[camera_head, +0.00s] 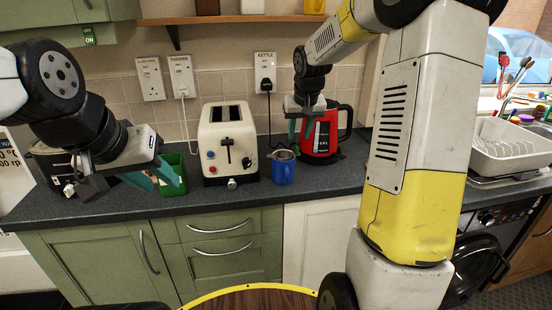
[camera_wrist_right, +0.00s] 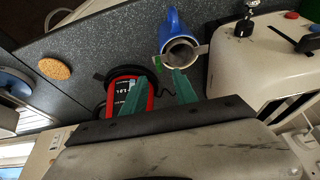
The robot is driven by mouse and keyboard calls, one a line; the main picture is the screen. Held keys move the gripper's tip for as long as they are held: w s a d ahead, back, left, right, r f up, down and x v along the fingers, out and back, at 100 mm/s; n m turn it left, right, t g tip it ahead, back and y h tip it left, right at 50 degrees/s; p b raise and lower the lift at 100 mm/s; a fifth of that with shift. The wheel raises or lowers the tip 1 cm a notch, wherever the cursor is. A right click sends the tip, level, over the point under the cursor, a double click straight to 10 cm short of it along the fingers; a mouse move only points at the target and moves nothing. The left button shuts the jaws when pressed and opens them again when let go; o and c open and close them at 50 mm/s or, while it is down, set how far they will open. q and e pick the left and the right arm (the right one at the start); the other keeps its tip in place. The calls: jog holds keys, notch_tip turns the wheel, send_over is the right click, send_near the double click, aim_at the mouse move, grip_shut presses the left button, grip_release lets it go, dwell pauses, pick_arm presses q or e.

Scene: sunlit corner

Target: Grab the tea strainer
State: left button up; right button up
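The tea strainer (camera_head: 283,155) is a small metal strainer resting on top of the blue mug (camera_head: 283,172) on the dark counter. In the right wrist view the strainer (camera_wrist_right: 182,53) shows as a round rim over the mug's mouth, with short tabs at its sides. My right gripper (camera_head: 299,138) is open and empty, above and slightly right of the mug, in front of the kettle. In the right wrist view its teal fingers (camera_wrist_right: 158,77) are apart, one close to the strainer. My left gripper (camera_head: 164,186) is open at the far left, by a green container.
A red kettle (camera_head: 321,140) stands just right of the mug, and a cream toaster (camera_head: 228,143) just left. The green container (camera_head: 174,175) is left of the toaster. A cork disc (camera_wrist_right: 54,69) lies on the counter. A white dish rack (camera_head: 512,147) is at the right.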

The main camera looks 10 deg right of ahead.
aim_at(297, 147)
jog(key=x, duration=0.6)
jog(key=shift+f, duration=0.15)
grip_shut()
dwell(1.2)
